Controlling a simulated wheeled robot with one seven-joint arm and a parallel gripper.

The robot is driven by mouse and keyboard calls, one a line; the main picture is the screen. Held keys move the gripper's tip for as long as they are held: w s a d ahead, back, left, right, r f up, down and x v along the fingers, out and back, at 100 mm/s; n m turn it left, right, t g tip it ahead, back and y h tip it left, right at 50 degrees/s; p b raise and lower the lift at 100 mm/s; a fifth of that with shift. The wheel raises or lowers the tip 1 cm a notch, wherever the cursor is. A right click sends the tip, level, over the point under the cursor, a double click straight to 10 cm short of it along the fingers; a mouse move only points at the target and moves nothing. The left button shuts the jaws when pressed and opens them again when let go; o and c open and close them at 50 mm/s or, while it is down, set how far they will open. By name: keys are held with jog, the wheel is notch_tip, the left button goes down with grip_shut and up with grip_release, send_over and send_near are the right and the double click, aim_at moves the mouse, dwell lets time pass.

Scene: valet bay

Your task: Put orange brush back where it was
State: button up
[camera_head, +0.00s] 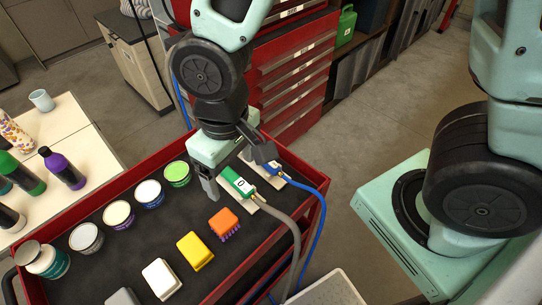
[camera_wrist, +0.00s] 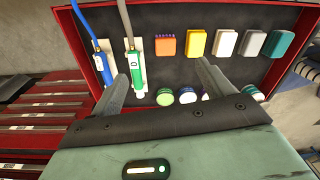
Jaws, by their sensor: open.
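The orange brush (camera_head: 225,223), an orange block with purple bristles, sits on the dark top of the red cart (camera_head: 152,180), beside the yellow brush. In the wrist view the orange brush (camera_wrist: 166,45) lies beyond my fingertips, roughly ahead of the gap between them. My gripper (camera_head: 238,174) is open with nothing held, above the far right end of the cart. It also shows in the wrist view (camera_wrist: 165,82), with its fingers wide apart. The green tool (camera_wrist: 137,70) with a grey hose lies just right of the left finger in that view.
A blue tool (camera_head: 273,168) with a blue hose lies beside the green one. Yellow (camera_head: 195,250) and white brushes (camera_head: 161,279) continue the row. Several round tins (camera_head: 118,214) stand behind. A table with bottles (camera_head: 62,168) is at left. A pale bin (camera_head: 326,290) stands front right.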

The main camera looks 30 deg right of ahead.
jog(key=s+d+r+n, duration=0.2)
jog(key=s+d+r, duration=0.2)
jog(key=s+r, duration=0.2)
jog(key=shift+s+r, duration=0.4)
jog(key=shift+r, duration=0.15)
jog(key=shift+d, duration=0.1)
